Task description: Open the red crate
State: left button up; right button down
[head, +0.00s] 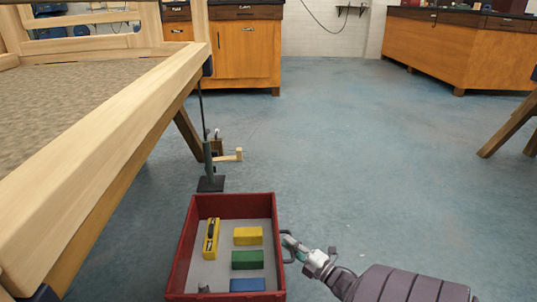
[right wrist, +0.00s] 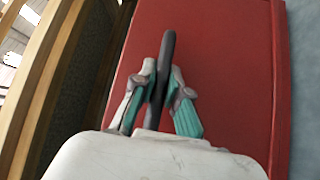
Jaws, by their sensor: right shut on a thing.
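The red crate (head: 184,243) stands low at the bottom centre of the head view, below the wooden frame. It looks like a drawer pulled out, with its inside in view. A yellow box, a yellow block (head: 248,236), a green block (head: 247,260) and a blue block (head: 247,285) lie on its grey floor. My right gripper (head: 289,240) is at the crate's right side. In the right wrist view its fingers (right wrist: 163,95) are closed around a dark bar handle (right wrist: 167,55) in front of the red wall (right wrist: 225,60). My left gripper does not show.
A light wooden frame (head: 110,125) with a carpeted surface fills the left. A dark stand (head: 210,184) is on the floor behind the crate. Wooden cabinets (head: 245,55) line the back. The blue-grey floor (head: 370,150) to the right is clear.

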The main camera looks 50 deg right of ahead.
jog(key=s+d, duration=0.5)
jog(key=s, duration=0.1)
jog(key=shift+d+b, duration=0.2)
jog(key=shift+b, duration=0.2)
jog(key=shift+s, duration=0.1)
jog(key=c, duration=1.2)
grip_release()
jog(key=s, duration=0.4)
jog(key=s+f, duration=0.1)
jog(key=s, duration=0.3)
jog(key=s+a, duration=0.1)
jog(key=s, duration=0.2)
jog(key=shift+s+a+f, duration=0.1)
jog(key=shift+s+f, duration=0.2)
jog(key=shift+s, duration=0.1)
